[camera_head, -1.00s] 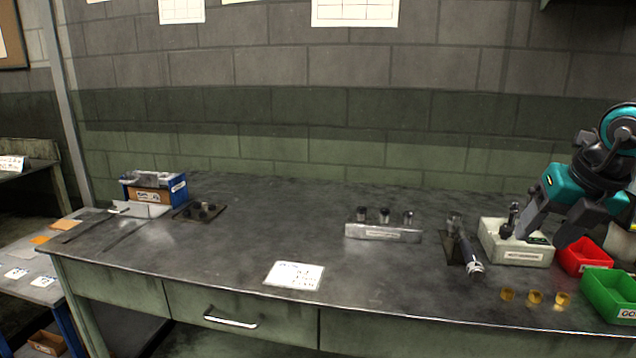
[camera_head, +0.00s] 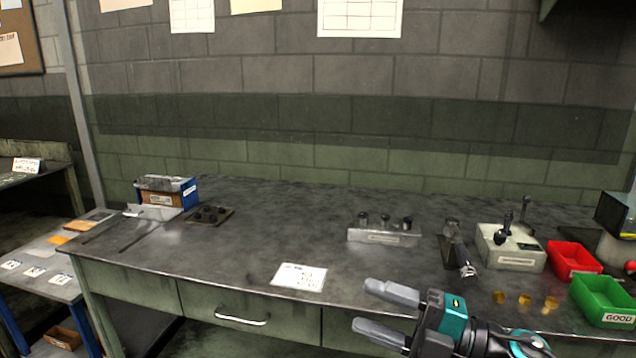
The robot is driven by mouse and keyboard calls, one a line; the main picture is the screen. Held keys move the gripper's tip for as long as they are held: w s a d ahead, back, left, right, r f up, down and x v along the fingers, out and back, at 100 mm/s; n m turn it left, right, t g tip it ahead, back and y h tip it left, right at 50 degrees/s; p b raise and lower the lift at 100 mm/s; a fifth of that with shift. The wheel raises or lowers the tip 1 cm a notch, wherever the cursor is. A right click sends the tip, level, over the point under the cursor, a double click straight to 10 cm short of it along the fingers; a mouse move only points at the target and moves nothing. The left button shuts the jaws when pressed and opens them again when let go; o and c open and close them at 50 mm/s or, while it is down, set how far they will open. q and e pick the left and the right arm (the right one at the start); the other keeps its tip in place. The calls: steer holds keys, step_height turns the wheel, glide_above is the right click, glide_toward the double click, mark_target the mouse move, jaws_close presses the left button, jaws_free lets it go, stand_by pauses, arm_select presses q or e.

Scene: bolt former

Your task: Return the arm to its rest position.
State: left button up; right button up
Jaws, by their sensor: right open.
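My right gripper (camera_head: 378,312) is in the lower middle of the head view, at the front edge of the workbench (camera_head: 240,250). It is dark grey and teal, with its two grey fingers apart and pointing left. Nothing is between the fingers. Its arm comes in from the bottom right. My left gripper is out of view.
A white card (camera_head: 299,277) lies just behind the gripper. A metal block with several pegs (camera_head: 383,237), a white box with a lever (camera_head: 511,257), red bin (camera_head: 572,261), green bin (camera_head: 603,301) and several brass pieces (camera_head: 525,300) stand right. The bench middle is clear.

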steer(key=s+d+f+m+t+h+p, duration=0.1)
steer(key=d+f+m+t+h, duration=0.3)
steer(key=m, duration=0.6)
steer(key=s+d+f+m+t+h+p, duration=0.1)
steer(key=d+f+m+t+h, duration=0.1)
steer(key=f+m+t+h, duration=0.6)
steer(key=s+d+f+m+g+h+p, duration=0.1)
steer(key=s+d+f+m+g+h, duration=0.2)
steer(key=s+f+m+g, duration=0.5)
steer(key=s+f+m+h, duration=0.1)
steer(key=s+f, duration=0.3)
steer(key=f, duration=0.2)
steer(key=shift+s+d, duration=0.15)
steer(key=shift+s, duration=0.25)
